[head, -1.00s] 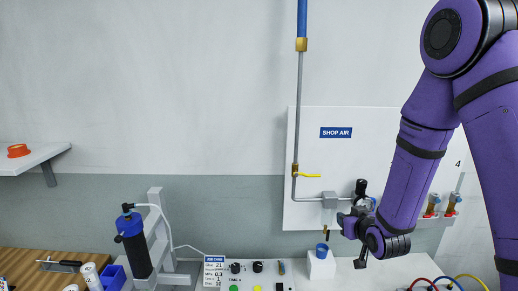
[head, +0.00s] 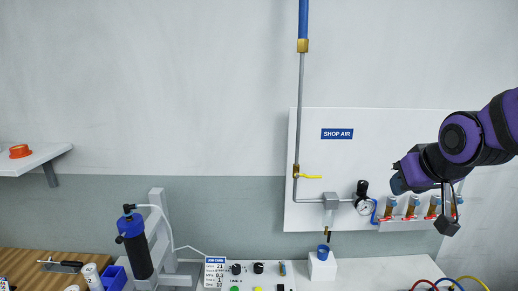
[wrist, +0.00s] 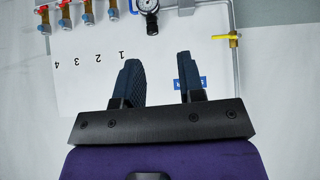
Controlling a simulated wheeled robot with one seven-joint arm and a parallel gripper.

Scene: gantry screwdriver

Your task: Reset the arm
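My purple arm reaches in from the right edge of the head view. My gripper (head: 396,180) hangs in front of the right part of the white shop air panel (head: 314,150). In the wrist view my gripper (wrist: 162,75) shows two dark blue fingers standing apart with a clear gap. Nothing is held between them. The panel (wrist: 85,85) appears upside down beyond the fingers, which cover part of the blue sign (wrist: 206,83).
A pressure gauge (head: 365,207), a yellow valve handle (head: 311,177) and several brass valves (head: 411,207) are on the panel. Below stand a white block with a blue cup (head: 322,262), a control box and a blue-capped black cylinder (head: 136,245). The upper left wall is clear.

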